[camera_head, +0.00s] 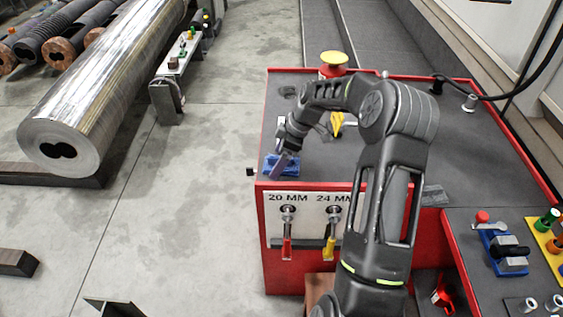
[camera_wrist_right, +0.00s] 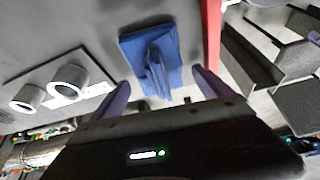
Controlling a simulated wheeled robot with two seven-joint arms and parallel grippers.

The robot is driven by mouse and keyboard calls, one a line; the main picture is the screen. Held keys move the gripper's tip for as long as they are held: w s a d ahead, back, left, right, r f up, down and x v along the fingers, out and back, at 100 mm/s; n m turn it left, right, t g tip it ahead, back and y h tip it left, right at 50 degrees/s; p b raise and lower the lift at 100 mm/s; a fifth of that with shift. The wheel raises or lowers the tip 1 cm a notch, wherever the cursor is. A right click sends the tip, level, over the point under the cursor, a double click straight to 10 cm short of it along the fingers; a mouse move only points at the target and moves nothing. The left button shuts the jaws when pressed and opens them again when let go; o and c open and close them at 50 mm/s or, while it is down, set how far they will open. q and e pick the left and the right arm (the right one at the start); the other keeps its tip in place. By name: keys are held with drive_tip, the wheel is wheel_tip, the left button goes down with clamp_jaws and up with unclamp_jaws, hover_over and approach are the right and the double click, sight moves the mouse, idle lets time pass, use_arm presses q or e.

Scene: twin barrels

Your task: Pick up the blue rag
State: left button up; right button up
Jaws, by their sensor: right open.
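The blue rag (camera_head: 291,165) lies on the grey top of the red cabinet, near its left front corner. In the head view my right gripper (camera_head: 279,162) is right at it and covers part of it. In the right wrist view the blue rag (camera_wrist_right: 151,58) shows as a flat square with a raised fold in the middle. The open fingers of my right gripper (camera_wrist_right: 163,92) stand one on each side below the rag, with the fold's tip between them. I cannot tell whether they touch it. My left gripper is in neither view.
The cabinet top (camera_head: 300,100) has a red edge and holds a yellow-topped red item (camera_head: 333,62). A label panel with a red-handled tool (camera_head: 287,240) and a yellow-handled tool (camera_head: 330,245) is on its front. A right-hand bench holds several tools. A large metal barrel (camera_head: 100,80) lies left.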

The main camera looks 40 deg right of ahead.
sight(279, 156)
drive_tip(key=shift+c, duration=0.2)
idle(0.4)
drive_tip(key=c, duration=1.4)
drive_tip(key=shift+r, duration=0.1)
drive_tip(key=shift+c, duration=0.2)
wheel_tip(279, 156, up, 10)
drive_tip(key=shift+f+b, duration=0.1)
drive_tip(key=shift+b, duration=0.8)
